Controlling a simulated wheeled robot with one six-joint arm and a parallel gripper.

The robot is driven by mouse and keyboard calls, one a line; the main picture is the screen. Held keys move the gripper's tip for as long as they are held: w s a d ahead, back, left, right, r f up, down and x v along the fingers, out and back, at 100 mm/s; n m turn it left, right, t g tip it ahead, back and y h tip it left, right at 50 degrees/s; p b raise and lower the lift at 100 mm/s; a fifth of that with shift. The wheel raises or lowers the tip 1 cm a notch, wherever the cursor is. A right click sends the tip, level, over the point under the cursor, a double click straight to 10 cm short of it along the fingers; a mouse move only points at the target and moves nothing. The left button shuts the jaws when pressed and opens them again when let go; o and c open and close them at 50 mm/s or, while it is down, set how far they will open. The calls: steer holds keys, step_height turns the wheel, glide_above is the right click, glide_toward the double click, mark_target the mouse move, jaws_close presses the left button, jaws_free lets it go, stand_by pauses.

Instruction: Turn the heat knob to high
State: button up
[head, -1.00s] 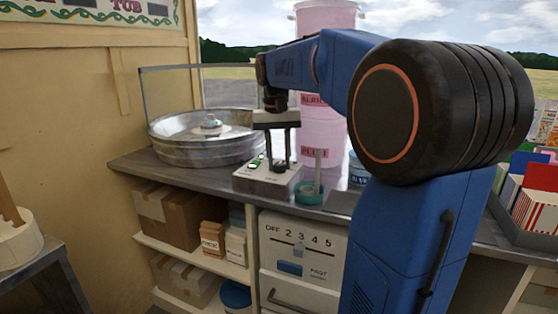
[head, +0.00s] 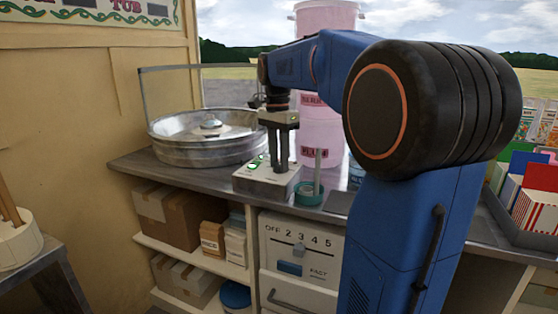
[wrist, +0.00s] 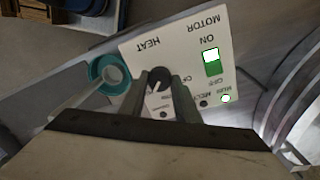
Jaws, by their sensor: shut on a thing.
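The white control box (head: 252,179) stands on the counter. In the wrist view the box (wrist: 187,45) appears upside down, with HEAT and MOTOR lettering. The dark round heat knob (wrist: 158,74) sits on its top face below the HEAT label. My gripper (head: 279,165) points straight down onto the box. In the wrist view my gripper (wrist: 160,84) has its two fingers on either side of the knob, shut on it. The fingers hide part of the knob and its scale, so its setting cannot be read.
A green-and-white motor switch (wrist: 212,61) and small lamps share the panel. A teal holder (head: 308,194) with an upright stick stands close right of the box. A round metal tub (head: 205,150) is at left. Pink containers (head: 322,140) stand behind.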

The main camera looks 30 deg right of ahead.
mark_target(278, 163)
steer(key=shift+m, duration=1.2)
steer(key=o, duration=1.1)
steer(key=shift+c, duration=0.2)
steer(key=shift+r, duration=0.1)
step_height(278, 163, up, 17)
steer(key=shift+w+r, duration=0.15)
steer(key=shift+w, duration=0.25)
